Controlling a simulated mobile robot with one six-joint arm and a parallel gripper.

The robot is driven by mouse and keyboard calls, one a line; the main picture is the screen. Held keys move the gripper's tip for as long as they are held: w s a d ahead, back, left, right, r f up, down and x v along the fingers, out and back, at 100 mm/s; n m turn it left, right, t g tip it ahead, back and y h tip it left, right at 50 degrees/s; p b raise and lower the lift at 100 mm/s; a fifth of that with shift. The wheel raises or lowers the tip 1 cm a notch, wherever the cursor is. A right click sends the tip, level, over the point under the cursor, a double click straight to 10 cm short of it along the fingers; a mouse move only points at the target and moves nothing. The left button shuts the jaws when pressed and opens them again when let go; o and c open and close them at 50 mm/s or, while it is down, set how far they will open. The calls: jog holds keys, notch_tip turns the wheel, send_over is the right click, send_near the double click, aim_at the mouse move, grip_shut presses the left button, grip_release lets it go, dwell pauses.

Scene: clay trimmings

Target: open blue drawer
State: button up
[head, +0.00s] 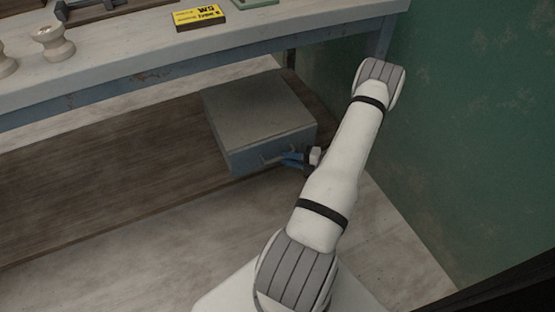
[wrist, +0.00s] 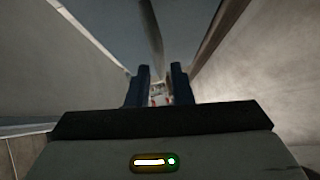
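The blue drawer front (head: 252,159) is on a small grey-topped cabinet (head: 258,110) standing on the brown lower shelf under the bench. The drawer looks closed. A handle (head: 269,160) shows on its front. My gripper (head: 288,157) is at the right part of the drawer front, close to the handle; I cannot tell whether it touches it. In the wrist view, the two dark blue fingers of my gripper (wrist: 160,80) stand apart with a gap between them. A narrow bar, perhaps the handle, shows beyond the gap. Nothing is clearly clamped.
The bench top (head: 130,55) overhangs the shelf and carries a yellow box (head: 199,17) and pale turned pieces (head: 53,42). A green wall (head: 475,130) stands to the right. The brown shelf (head: 100,195) left of the cabinet is clear.

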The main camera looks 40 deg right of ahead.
aim_at(279, 158)
jog(key=b+x, duration=0.1)
jog(key=x, duration=0.3)
jog(key=shift+f, duration=0.1)
jog(key=shift+c, duration=0.6)
grip_shut()
